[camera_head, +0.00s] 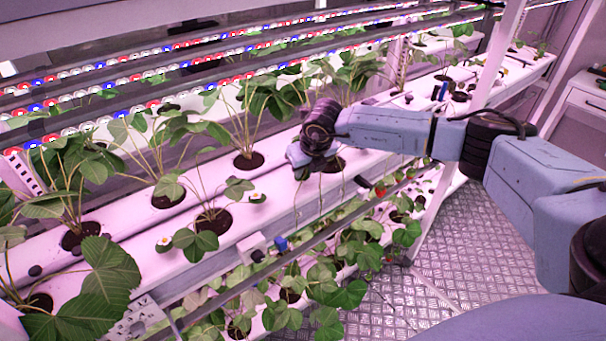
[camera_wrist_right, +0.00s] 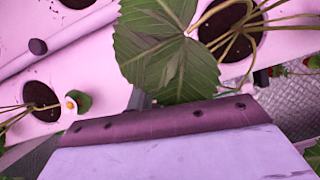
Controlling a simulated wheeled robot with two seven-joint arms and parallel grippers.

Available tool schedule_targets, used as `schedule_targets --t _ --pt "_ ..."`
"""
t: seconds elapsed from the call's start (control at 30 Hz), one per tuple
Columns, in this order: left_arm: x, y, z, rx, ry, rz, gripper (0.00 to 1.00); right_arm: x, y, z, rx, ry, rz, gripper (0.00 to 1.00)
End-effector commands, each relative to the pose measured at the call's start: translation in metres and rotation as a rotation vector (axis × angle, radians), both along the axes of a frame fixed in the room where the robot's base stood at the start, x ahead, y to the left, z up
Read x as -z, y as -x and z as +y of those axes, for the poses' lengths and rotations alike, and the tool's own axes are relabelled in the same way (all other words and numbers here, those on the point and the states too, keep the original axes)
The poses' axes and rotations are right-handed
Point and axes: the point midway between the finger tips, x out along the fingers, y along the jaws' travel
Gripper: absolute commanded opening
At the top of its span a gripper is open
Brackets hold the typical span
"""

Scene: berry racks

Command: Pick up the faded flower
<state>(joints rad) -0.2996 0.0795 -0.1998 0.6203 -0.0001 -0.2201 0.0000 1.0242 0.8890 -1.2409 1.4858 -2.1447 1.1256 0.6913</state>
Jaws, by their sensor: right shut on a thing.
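My right gripper (camera_head: 297,157) is over the upper white trough, at the plant nearest the arm. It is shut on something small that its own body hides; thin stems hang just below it. In the right wrist view a large green leaf (camera_wrist_right: 170,50) covers the space beyond the gripper's edge, and the fingertips are hidden. A small white flower with a yellow-orange centre (camera_wrist_right: 70,103) shows at the left there. In the head view small pale flowers show at the trough's front, one near the middle (camera_head: 257,198) and one farther left (camera_head: 163,243). I cannot tell which flower is faded. My left gripper is out of view.
The white trough (camera_head: 330,190) holds several leafy plants in round dark holes. Rows of coloured lights run above. The metal floor (camera_head: 450,250) on the right is clear.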

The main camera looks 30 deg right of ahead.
Motion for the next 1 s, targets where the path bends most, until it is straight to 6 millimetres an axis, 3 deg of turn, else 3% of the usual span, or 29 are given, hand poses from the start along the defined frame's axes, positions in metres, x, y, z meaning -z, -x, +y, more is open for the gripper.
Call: schedule_targets --t 0.27,0.5,1.0 --pt "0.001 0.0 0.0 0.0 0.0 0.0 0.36 -0.004 0.0 0.0 0.0 0.0 -0.002 0.06" --pt "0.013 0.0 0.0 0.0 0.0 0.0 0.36 -0.035 -0.001 0.0 -0.002 -0.001 -0.007 0.06" --pt "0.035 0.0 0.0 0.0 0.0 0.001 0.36 -0.032 0.115 0.006 -0.003 0.002 0.001 0.06"
